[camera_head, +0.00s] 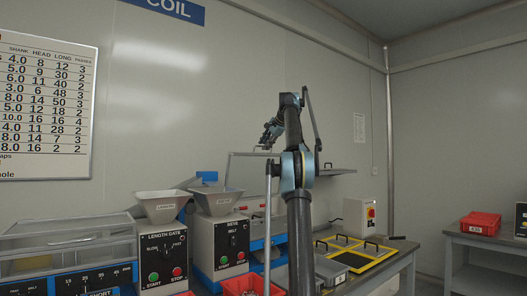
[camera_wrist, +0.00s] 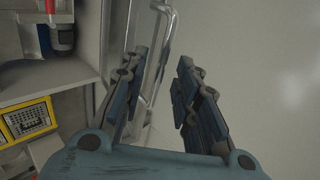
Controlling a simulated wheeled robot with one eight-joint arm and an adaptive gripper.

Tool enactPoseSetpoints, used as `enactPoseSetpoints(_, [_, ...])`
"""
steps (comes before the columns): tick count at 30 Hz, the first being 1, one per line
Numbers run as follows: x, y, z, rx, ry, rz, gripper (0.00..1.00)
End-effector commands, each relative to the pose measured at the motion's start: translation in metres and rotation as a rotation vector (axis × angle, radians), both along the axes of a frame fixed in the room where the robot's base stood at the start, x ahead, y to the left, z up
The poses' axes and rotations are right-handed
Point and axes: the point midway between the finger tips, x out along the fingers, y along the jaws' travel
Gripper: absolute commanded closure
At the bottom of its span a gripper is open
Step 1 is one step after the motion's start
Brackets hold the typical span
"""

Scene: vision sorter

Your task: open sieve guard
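The sieve station stands left of my arm in the head view, with a grey hopper (camera_head: 217,201) above its SIEVE control box (camera_head: 231,243). A pale framed panel, which looks like the sieve guard (camera_head: 335,180), stands raised behind my arm. My arm hides much of it. In the wrist view, my gripper (camera_wrist: 158,92) is open. A bent metal bar, like a handle (camera_wrist: 167,45), runs between and beyond the fingers. I cannot tell whether they touch it.
A red bin (camera_head: 243,286) is in front. Another bench (camera_head: 483,245) is far right.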

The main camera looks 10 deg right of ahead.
Motion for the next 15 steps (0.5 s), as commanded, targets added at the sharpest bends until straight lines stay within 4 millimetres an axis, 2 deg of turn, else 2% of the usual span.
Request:
enactPoseSetpoints(6, [-0.019, -0.012, 0.020, 0.000, -0.001, -0.002, 0.71])
enactPoseSetpoints(15, [-0.029, -0.016, 0.030, -0.001, 0.000, -0.002, 0.71])
